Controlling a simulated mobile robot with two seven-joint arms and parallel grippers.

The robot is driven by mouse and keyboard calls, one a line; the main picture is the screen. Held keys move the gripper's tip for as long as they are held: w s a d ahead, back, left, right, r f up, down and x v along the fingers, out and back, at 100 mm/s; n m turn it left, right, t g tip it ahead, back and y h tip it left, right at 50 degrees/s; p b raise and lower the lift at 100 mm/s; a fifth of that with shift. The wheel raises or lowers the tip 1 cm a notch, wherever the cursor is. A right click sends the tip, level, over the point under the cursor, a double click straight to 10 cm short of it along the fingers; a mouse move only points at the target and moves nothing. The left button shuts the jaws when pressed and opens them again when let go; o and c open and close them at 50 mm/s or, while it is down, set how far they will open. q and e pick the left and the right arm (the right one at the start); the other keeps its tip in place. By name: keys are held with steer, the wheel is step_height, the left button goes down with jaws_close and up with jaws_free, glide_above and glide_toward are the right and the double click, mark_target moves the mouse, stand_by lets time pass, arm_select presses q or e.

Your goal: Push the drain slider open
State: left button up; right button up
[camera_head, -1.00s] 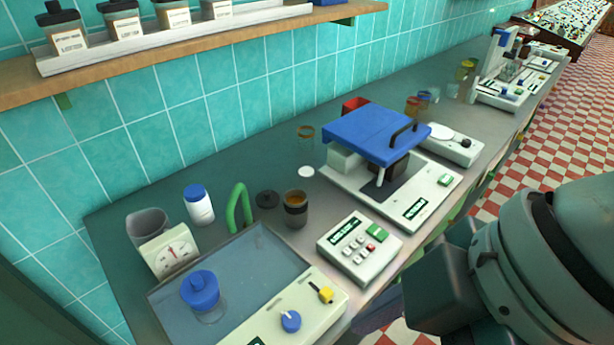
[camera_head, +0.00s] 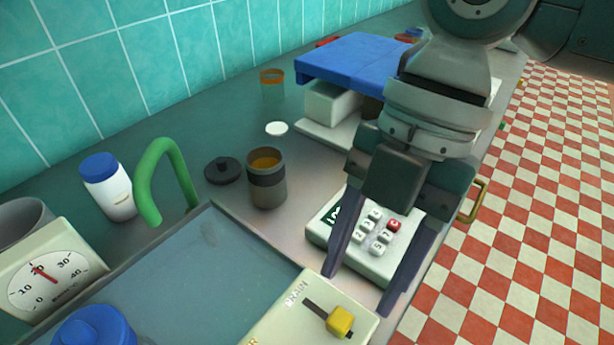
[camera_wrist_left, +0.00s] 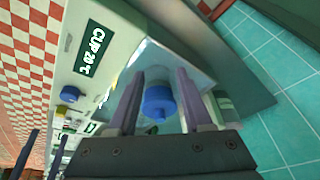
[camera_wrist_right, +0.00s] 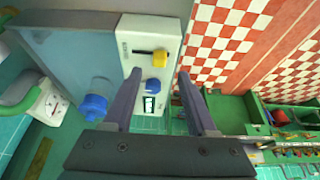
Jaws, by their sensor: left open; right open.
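The drain slider's yellow knob (camera_head: 340,321) sits at the right end of its dark slot on the cream sink panel (camera_head: 282,318), beside the word DRAIN. The knob also shows in the right wrist view (camera_wrist_right: 159,56), above a blue dial (camera_wrist_right: 153,86). My right gripper (camera_head: 357,293) is open and empty, pointing down above the keypad and panel edge, its fingertips just beyond the knob and seemingly apart from it. My left gripper (camera_wrist_left: 160,72) shows only in its wrist view, open, with its fingers on either side of a blue-lidded jar in the picture; contact is unclear.
The sink basin (camera_head: 195,270) lies left of the panel, with a green tap (camera_head: 160,170) behind. A keypad box (camera_head: 350,245), brown cup (camera_head: 266,185), black lid (camera_head: 222,170), white bottle (camera_head: 108,187) and dial scale (camera_head: 50,275) stand around it. Checkered floor lies right.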

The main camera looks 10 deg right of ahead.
mark_target(341, 318)
steer(key=x, duration=0.5)
steer(key=shift+f, duration=0.2)
arm_select(q)
steer(key=shift+w, duration=0.1)
arm_select(e)
jaws_close()
stand_by(0.7)
stand_by(0.4)
